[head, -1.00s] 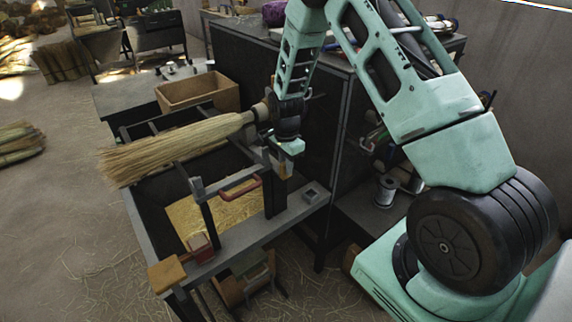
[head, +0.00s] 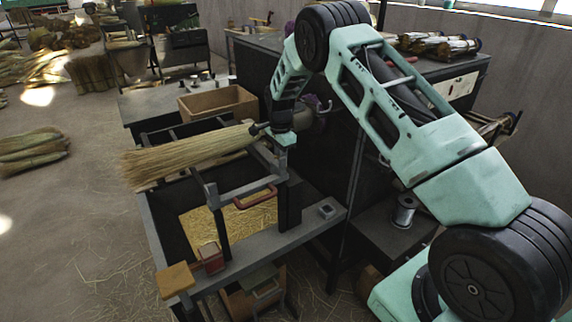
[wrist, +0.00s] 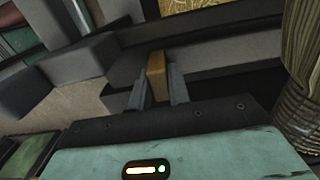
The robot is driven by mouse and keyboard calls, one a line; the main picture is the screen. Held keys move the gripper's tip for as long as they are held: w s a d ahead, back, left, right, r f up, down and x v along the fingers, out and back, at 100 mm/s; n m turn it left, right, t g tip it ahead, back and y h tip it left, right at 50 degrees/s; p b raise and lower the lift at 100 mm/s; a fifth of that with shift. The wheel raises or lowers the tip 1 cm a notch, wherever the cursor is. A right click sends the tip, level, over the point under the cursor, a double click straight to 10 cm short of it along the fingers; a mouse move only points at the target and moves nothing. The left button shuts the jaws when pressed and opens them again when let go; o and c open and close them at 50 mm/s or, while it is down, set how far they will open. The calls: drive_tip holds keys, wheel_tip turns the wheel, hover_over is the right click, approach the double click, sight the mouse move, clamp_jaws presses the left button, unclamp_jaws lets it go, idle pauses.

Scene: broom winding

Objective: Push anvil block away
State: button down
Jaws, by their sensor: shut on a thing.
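The broom (head: 185,157), a long straw bundle, lies across the dark frame of the bench (head: 300,230) in the head view. Its straw also shows at the right edge of the wrist view (wrist: 302,75). My gripper (head: 284,140) is beside the broom's narrow end, above the frame. In the wrist view its fingers (wrist: 157,92) are shut on a small tan block (wrist: 156,68). The tan block's lower part is hidden by the fingers, and I cannot tell whether it is the anvil block. Grey frame parts (wrist: 80,65) stand close to the fingers.
A red clamp-like handle (head: 255,198), a red block (head: 211,258) and an orange-tan block (head: 175,279) are on the bench's front side. A wooden box (head: 217,102) stands behind. A dark cabinet (head: 330,150) stands close to the right of my gripper.

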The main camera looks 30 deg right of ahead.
drive_tip(key=shift+w+r, duration=0.1)
drive_tip(key=shift+w, duration=0.15)
drive_tip(key=c, duration=1.3)
unclamp_jaws()
drive_tip(key=shift+w, duration=0.1)
wheel_tip(320, 180, up, 17)
drive_tip(key=b, duration=0.3)
drive_tip(key=shift+r, duration=0.15)
